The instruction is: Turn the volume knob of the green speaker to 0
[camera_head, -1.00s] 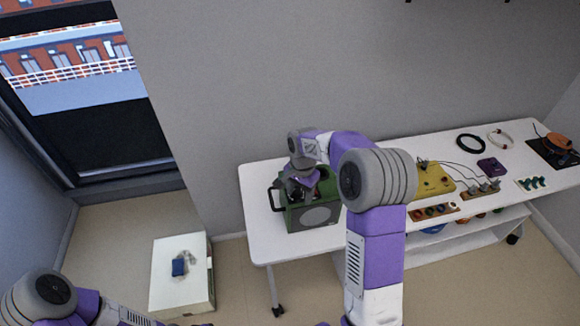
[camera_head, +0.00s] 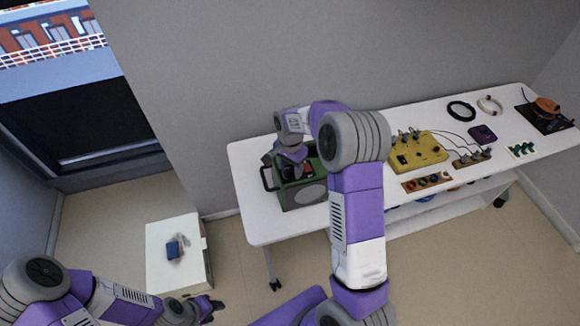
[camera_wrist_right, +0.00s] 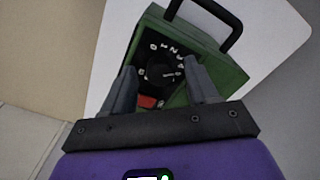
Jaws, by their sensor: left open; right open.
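The green speaker (camera_head: 290,201) stands at the left end of the white table, with a round grey grille on its front. It also shows in the right wrist view (camera_wrist_right: 226,72). There its black dial has white numbers around a dark volume knob (camera_wrist_right: 160,72), whose pointer is too dark to read. My right gripper (camera_wrist_right: 160,68) is open, its fingers on either side of the knob; whether they touch it I cannot tell. In the head view my right gripper (camera_head: 290,168) hides part of the speaker's top. My left gripper (camera_head: 205,304) is open and empty, low and away from the table.
A black handle (camera_wrist_right: 215,22) rises from the speaker. A yellow box (camera_head: 418,152) with switches, a small purple box (camera_head: 482,134) and dark and pale rings stand further right on the table (camera_head: 262,225). A white box (camera_head: 160,265) bearing a small blue thing stands on the floor.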

